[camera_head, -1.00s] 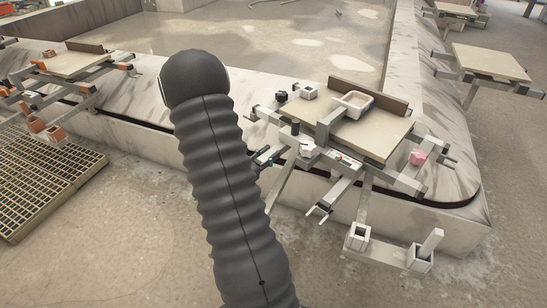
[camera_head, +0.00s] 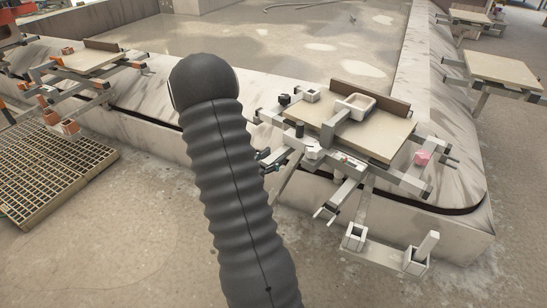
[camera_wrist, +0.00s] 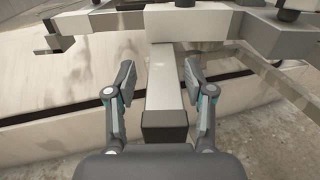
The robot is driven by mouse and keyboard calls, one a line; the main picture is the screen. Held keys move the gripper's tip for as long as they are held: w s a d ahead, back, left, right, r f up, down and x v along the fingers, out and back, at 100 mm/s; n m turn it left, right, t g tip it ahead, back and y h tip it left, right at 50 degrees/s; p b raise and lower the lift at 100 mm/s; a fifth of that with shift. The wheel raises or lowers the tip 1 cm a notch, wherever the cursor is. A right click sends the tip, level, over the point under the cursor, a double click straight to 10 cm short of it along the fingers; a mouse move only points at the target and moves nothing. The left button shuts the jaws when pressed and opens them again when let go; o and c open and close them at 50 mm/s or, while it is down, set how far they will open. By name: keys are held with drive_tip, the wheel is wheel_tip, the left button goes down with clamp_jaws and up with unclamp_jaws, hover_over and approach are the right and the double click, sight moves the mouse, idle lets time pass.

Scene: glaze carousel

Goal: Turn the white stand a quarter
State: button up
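The white stand (camera_head: 348,165), with pale beams and a beige square top (camera_head: 385,138), is on the right in the head view, over the kerb's corner. In the wrist view my gripper (camera_wrist: 160,75) is open, one finger on each side of a pale beam (camera_wrist: 165,85) with a dark end. Gaps show between the beam and both fingers. In the head view my dark ribbed arm hides much of my gripper.
Another stand (camera_head: 92,62) with orange parts is on the left; a similar one (camera_head: 505,70) is at the far right. A yellowish floor grate (camera_head: 50,175) lies at left. A low stone kerb (camera_head: 150,128) runs under the stands. A pink block (camera_head: 422,158) sits on the white stand's right side.

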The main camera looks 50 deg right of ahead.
drive_tip(key=shift+d, duration=0.1)
drive_tip(key=a, duration=1.2)
